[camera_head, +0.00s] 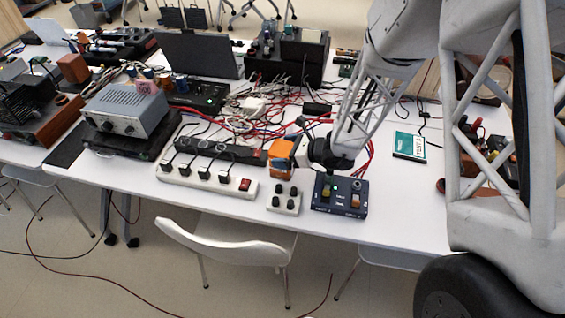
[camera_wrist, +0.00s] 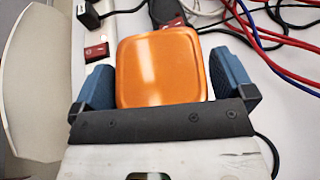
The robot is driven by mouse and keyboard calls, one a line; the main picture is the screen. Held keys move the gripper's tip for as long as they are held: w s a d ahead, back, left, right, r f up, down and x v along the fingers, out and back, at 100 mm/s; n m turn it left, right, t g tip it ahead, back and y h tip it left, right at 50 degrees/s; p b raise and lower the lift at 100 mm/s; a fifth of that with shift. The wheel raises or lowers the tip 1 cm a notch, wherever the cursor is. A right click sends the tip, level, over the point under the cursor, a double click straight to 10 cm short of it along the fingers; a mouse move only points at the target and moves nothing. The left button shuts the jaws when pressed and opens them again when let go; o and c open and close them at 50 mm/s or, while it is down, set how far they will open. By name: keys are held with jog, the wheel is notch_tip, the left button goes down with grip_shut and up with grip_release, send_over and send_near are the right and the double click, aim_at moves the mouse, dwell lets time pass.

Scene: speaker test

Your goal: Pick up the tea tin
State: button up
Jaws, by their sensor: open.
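An orange tin with rounded corners, which I take to be the tea tin (camera_head: 281,156), stands on the white table just right of the power strip. In the wrist view the orange tin (camera_wrist: 162,72) fills the space between the two blue finger pads of my gripper (camera_wrist: 164,82). The jaws are open, with one pad on each side of the tin. A narrow gap shows on the right; on the left I cannot tell whether pad and tin touch. In the head view my gripper (camera_head: 300,150) reaches the tin from the right and partly hides it.
A white power strip (camera_head: 206,178) with a red switch lies left of the tin. A small grey knob box (camera_head: 284,198) and a dark blue switch box (camera_head: 340,196) stand in front. Red and white cables (camera_head: 240,122) tangle behind. A white chair (camera_head: 225,243) stands at the front edge.

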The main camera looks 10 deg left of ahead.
dwell(0.4)
jog(key=c, duration=1.1)
jog(key=shift+r, duration=0.1)
jog(key=shift+r, duration=4.9)
